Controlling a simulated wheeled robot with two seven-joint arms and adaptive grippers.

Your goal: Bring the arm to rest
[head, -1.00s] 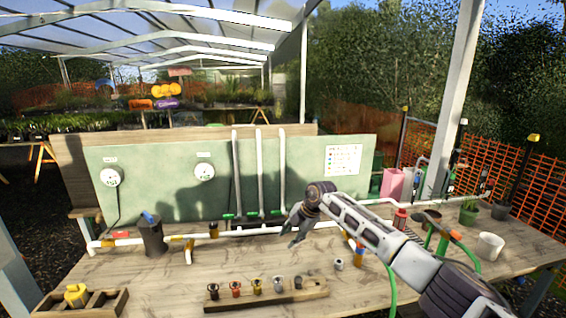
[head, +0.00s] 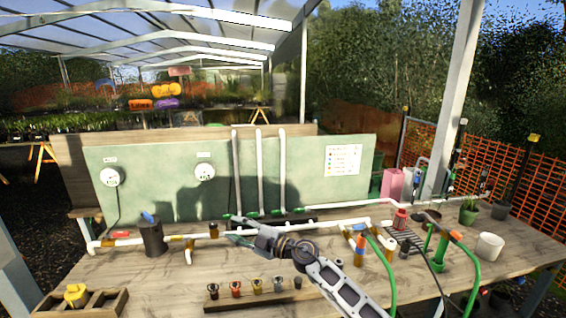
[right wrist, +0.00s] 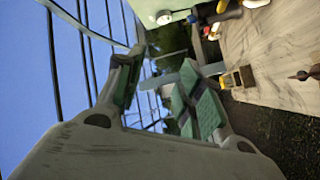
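My right arm reaches in from the lower right in the head view. Its gripper (head: 240,238) is over the middle of the workbench (head: 120,275), pointing left, in front of the white pipework (head: 345,222). In the right wrist view the two green-padded fingers (right wrist: 162,65) stand apart with nothing held between them. I cannot tell from the head view how high the gripper is above the bench. My left gripper is not in view.
A rack with several coloured fittings (head: 218,301) lies at the front edge. A dark cylinder (head: 152,238) and a wooden tray (head: 108,305) are at left. Bottles, a white pot (head: 489,246) and green hoses (head: 385,270) are at right. A green panel (head: 145,178) stands behind.

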